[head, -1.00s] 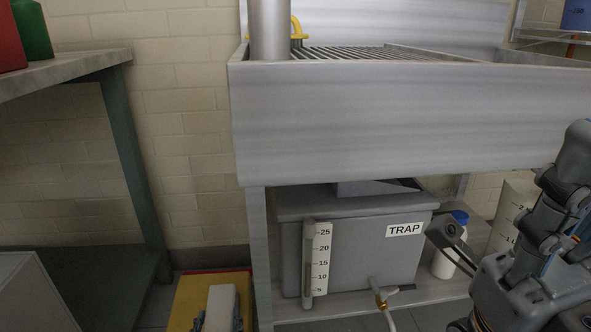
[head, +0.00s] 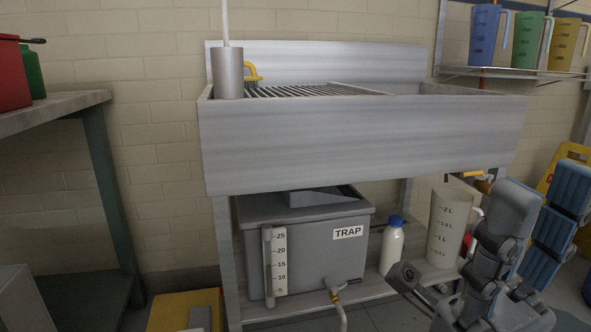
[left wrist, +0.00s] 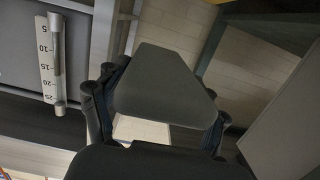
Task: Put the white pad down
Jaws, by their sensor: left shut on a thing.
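In the left wrist view my left gripper (left wrist: 158,100) has its dark fingers on both sides of a flat tapered piece, which I take to be the white pad (left wrist: 166,78). It looks grey in shade there, with a pale patch below it. In the head view a small pale grey block (head: 200,318), probably the same pad, shows at the bottom edge in front of a yellow surface. The left fingers are hardly visible there. My right gripper (head: 410,278) is at the lower right, in front of the low shelf; its fingertips are unclear.
A steel sink (head: 350,140) stands over a grey box marked TRAP (head: 318,255). A white bottle (head: 392,247) and a measuring jug (head: 446,228) stand on the low shelf. A yellow surface (head: 170,308) lies low at left, near a bench (head: 60,112).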

